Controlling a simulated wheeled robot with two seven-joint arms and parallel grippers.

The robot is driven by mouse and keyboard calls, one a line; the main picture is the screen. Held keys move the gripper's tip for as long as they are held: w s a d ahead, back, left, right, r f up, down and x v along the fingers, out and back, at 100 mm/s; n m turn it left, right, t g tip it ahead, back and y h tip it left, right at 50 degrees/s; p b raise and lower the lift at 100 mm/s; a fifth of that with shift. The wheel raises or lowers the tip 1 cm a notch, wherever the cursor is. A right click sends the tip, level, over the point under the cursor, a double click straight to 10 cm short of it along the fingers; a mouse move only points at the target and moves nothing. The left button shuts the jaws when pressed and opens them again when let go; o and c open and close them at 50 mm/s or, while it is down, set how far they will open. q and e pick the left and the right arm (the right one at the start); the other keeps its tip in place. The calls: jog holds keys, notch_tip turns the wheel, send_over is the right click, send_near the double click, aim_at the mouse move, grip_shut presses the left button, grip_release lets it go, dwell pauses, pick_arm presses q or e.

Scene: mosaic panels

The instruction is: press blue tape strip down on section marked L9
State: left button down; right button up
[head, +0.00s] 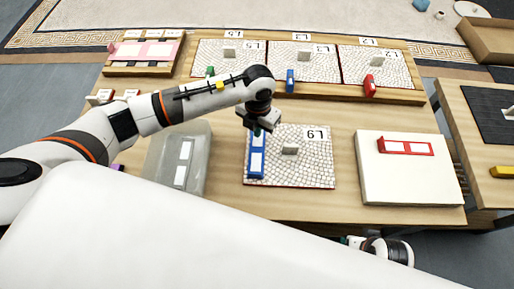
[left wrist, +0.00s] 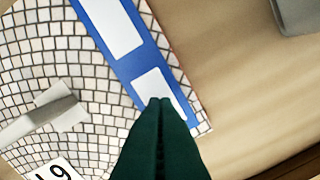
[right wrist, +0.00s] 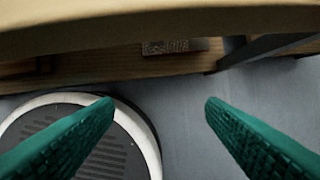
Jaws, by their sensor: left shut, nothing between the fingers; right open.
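The mosaic panel marked L9 (head: 313,168) lies on the wooden table, with a grey upright handle on it. The blue tape strip (head: 256,165) with white patches lies along the panel's left edge. The strip also shows in the left wrist view (left wrist: 133,50), running along the panel's edge. My left gripper (head: 257,130) is shut and empty over the far end of the strip. Its fingertips (left wrist: 162,100) overlap a white patch; I cannot tell whether they touch. My right gripper (right wrist: 158,104) is open and empty, low beside the table's edge.
A grey tray (head: 160,160) with white patches lies left of the panel. A white board (head: 410,180) with a red strip lies to the right. Panels marked L5 (head: 225,62) and others stand on a raised wooden shelf behind. Another table (head: 480,170) stands at the right.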

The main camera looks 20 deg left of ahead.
pick_arm(q)
jog(key=shift+f+b, duration=0.65)
jog(key=shift+f, duration=0.2)
pick_arm(e)
jog(key=shift+w+v, duration=0.15)
jog(key=shift+v, duration=1)
jog(key=shift+w+v, duration=0.1)
jog(key=shift+v, duration=1)
pick_arm(q)
jog(key=shift+r+p, duration=0.75)
jog(key=shift+r, duration=0.15)
jog(key=shift+r+p, duration=0.45)
jog(key=shift+r, duration=0.15)
jog(key=shift+r+p, duration=0.4)
jog(key=shift+r, duration=0.15)
jog(key=shift+r+p, duration=0.4)
jog(key=shift+r, duration=0.05)
jog(key=shift+r+p, duration=0.5)
jog(key=shift+r, duration=0.15)
jog(key=shift+r+p, duration=0.65)
jog(key=shift+r, duration=0.2)
pick_arm(e)
jog(key=s+f, duration=0.2)
jog(key=f, duration=0.8)
jog(key=s+f+g, duration=0.1)
jog(key=s+f, duration=0.1)
jog(key=f, duration=0.8)
jog(key=shift+s+d, duration=0.25)
jog(key=shift+s, duration=0.15)
